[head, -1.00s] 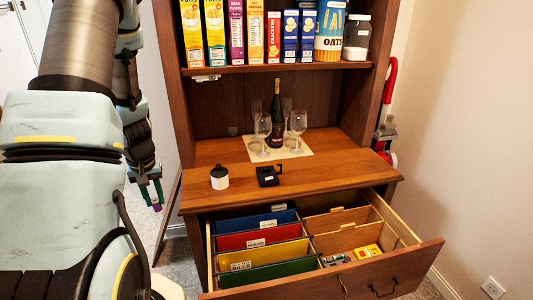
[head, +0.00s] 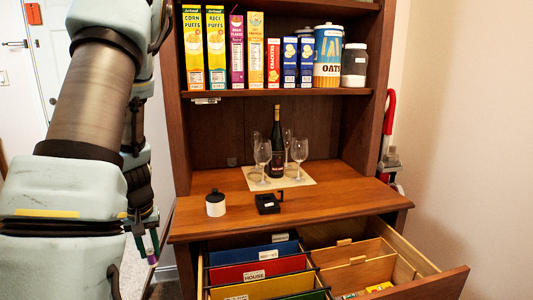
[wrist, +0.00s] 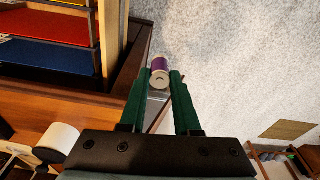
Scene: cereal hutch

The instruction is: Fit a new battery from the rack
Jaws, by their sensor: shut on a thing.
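My gripper (wrist: 160,75) is shut on a small cylinder with a purple side and a pale metallic end, which looks like a battery (wrist: 158,63). It holds it at the fingertips, outside the hutch by the drawer. In the head view my gripper (head: 146,240) hangs left of the hutch, with the purple battery (head: 153,259) at its tip. On the counter stand a white canister with a black lid (head: 215,208) and a small black device (head: 268,204). Whether either takes a battery I cannot tell. No rack is clearly identifiable.
The drawer (head: 420,288) is pulled open, with coloured file folders (head: 262,270) and wooden dividers. A bottle (head: 277,150) and wine glasses (head: 262,153) stand on a mat behind the device. Cereal boxes (head: 216,50) fill the shelf. The counter's right side is clear.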

